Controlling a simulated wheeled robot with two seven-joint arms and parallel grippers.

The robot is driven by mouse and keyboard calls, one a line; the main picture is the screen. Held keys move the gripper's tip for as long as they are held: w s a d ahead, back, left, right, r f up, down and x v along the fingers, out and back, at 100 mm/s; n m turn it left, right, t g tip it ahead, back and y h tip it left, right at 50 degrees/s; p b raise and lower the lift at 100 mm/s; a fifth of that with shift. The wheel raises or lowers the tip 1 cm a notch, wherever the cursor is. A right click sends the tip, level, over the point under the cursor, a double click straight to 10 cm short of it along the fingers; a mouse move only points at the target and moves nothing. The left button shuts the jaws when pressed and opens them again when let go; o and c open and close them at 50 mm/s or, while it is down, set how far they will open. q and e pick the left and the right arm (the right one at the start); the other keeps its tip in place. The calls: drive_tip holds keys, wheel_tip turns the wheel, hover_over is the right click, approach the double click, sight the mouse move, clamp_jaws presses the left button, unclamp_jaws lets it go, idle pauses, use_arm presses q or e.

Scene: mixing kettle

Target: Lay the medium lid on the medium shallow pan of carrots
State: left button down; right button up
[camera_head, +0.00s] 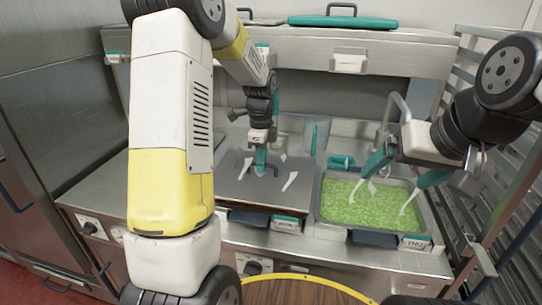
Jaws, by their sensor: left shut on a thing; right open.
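A flat steel lid (233,188) lies level over the left-hand counter position, above a pan front with a dark handle (249,217) and a teal label. Whether it rests fully on the pan rim cannot be told. My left gripper (261,170) comes down over the middle of this lid and is shut on it, apparently at its handle, which is mostly hidden. No carrots show; whatever is under the lid is hidden. My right gripper (385,196) is open, its two fingers spread above a pan of green pieces (362,204) on the right.
The green-filled pan has a dark front handle (373,238) and a teal label. A teal lid (343,22) with a dark handle lies on the upper shelf. A clear jug-like container (317,135) stands behind. A wire rack (491,160) borders the right. A round wooden surface (290,292) is in front.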

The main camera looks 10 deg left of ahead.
use_arm(q)
drive_tip(key=shift+f, duration=0.2)
idle(0.3)
drive_tip(key=shift+f, duration=1)
drive_tip(key=shift+f, duration=0.2)
drive_tip(key=c, duration=0.9)
unclamp_jaws()
drive_tip(key=shift+r, duration=3.5)
